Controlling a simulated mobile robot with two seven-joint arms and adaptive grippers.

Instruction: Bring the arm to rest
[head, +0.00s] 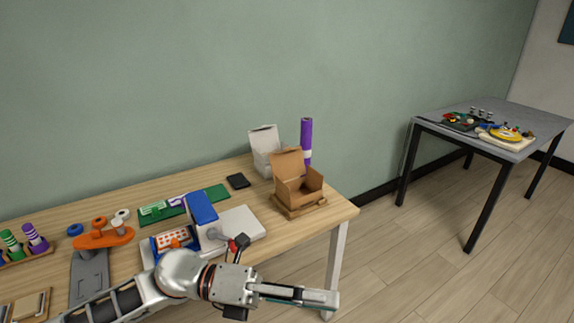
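My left arm comes in from the lower left. Its silver gripper (318,298) points right, low in the head view, in front of the wooden workbench (255,272) and near its front right leg. The fingers are seen nearly side-on and overlap, so their opening is unclear. I see no object held at the fingertips. My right gripper is not in the picture.
On the workbench stand an open cardboard box (298,193), a white box (264,147), a purple roll (306,142), a blue-and-white device (203,209) and an orange part (103,237). A grey table (440,119) stands at right. Floor between is clear.

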